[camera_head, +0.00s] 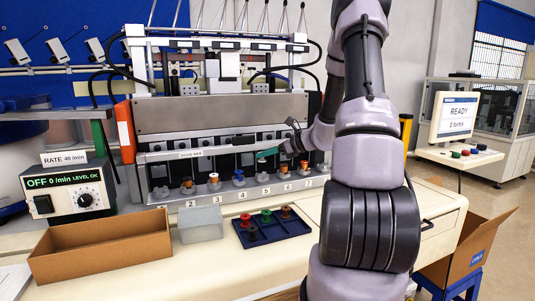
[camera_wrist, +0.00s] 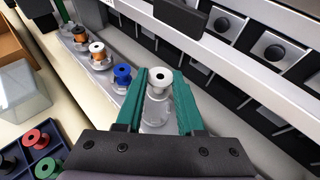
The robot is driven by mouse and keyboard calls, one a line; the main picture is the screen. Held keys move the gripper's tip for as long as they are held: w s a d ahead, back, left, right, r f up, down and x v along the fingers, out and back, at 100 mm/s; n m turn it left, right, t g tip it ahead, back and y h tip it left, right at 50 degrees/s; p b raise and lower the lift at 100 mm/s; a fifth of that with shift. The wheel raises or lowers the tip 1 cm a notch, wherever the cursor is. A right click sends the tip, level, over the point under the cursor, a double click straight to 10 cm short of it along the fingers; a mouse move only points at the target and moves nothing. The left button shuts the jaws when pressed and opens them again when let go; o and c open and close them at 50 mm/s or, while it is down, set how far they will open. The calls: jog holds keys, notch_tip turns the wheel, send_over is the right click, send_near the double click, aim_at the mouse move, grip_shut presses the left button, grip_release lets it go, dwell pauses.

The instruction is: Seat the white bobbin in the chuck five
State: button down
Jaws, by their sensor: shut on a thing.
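My gripper (camera_head: 268,153) reaches in from the right over the numbered chuck row, at about the height of the long bar. In the wrist view its green fingers (camera_wrist: 160,100) are shut on the white bobbin (camera_wrist: 160,77), which stands between them with its round flange and hole facing the camera. Chuck five (camera_head: 262,178) is just below the fingers in the head view. Whether the bobbin's lower end touches the chuck is hidden. The blue bobbin (camera_wrist: 122,75) on chuck four (camera_head: 238,178) is close beside the left finger.
Copper-wound bobbins (camera_head: 187,187) stand on chucks further left. The machine's long bar (camera_head: 215,150) runs close behind the chucks.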

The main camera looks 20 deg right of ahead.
aim_at(266, 176)
jog(key=shift+f, duration=2.35)
jog(key=shift+f, duration=0.6)
jog(key=c, duration=0.8)
grip_release()
jog(key=v, duration=1.1)
jog(key=shift+r, duration=0.15)
